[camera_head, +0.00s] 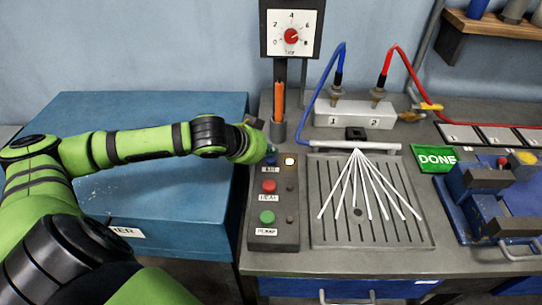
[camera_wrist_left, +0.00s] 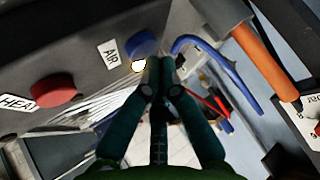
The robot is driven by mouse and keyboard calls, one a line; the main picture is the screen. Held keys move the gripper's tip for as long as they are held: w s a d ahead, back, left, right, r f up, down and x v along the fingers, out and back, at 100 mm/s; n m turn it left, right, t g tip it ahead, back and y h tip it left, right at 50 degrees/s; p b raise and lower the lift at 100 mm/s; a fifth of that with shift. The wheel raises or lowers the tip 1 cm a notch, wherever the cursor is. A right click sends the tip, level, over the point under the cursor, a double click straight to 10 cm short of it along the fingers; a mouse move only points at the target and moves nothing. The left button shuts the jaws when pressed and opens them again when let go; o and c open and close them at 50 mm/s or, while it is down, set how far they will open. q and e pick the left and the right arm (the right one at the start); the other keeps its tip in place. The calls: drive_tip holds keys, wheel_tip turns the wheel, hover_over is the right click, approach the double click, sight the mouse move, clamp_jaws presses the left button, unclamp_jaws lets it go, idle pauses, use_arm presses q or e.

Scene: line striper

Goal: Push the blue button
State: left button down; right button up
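The control box (camera_head: 273,237) on the bench carries a blue button (camera_wrist_left: 143,44) labelled AIR, a red button (camera_head: 269,186) labelled HEAT and a green button (camera_head: 267,217). In the head view my left gripper (camera_head: 268,155) is over the top of the box and mostly hides the blue button. In the left wrist view its fingers (camera_wrist_left: 160,66) are together and empty, with the tips right beside the blue button. I cannot tell whether they touch it. The small lamp (camera_head: 289,161) beside the blue button is lit; the lower lamps are dark. My right gripper is not in view.
A dial gauge (camera_head: 291,34) on a post and a cup with an orange-handled tool (camera_head: 279,100) stand just behind the box. A slotted plate (camera_head: 367,230) with white spray lines lies to the right. A blue cabinet (camera_head: 150,170) is at left.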

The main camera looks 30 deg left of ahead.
sight(269, 159)
use_arm(q)
drive_tip(key=shift+f, duration=0.45)
idle(0.6)
drive_tip(key=shift+r, duration=0.1)
drive_tip(key=shift+r+p, duration=0.8)
drive_tip(key=shift+p, duration=0.2)
drive_tip(key=shift+r, duration=0.1)
wheel_tip(269, 159, up, 6)
drive_tip(key=p, duration=0.7)
